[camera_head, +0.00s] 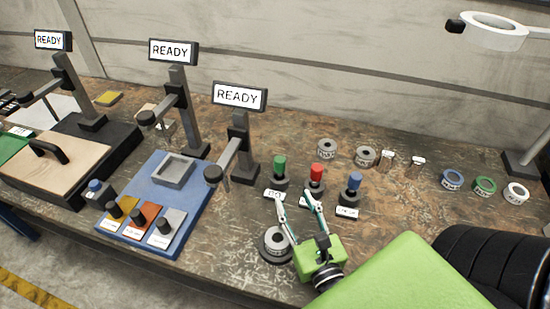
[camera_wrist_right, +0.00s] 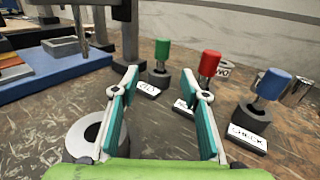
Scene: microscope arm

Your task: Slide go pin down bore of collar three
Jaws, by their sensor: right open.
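My right gripper (camera_head: 294,203) is open and empty above the table, with its fingers toward the row of colour-topped pins; it also shows in the wrist view (camera_wrist_right: 162,85). The green-topped pin (camera_head: 279,164) stands upright in a dark holder, just beyond the fingers in the wrist view (camera_wrist_right: 162,50). Its label is too small to read surely, so I cannot confirm it is the go pin. A grey collar (camera_head: 272,239) sits on a round dark base left of the gripper; it also shows in the wrist view (camera_wrist_right: 90,135). Its number is unclear. My left gripper is out of view.
A red-topped pin (camera_head: 316,172) and a blue-topped pin (camera_head: 354,182) stand right of the green one. Two grey collars (camera_head: 326,147) (camera_head: 364,155) lie behind. Coloured rings (camera_head: 484,186) lie at the right. A blue tray (camera_head: 150,190) and READY stands (camera_head: 240,130) are at the left.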

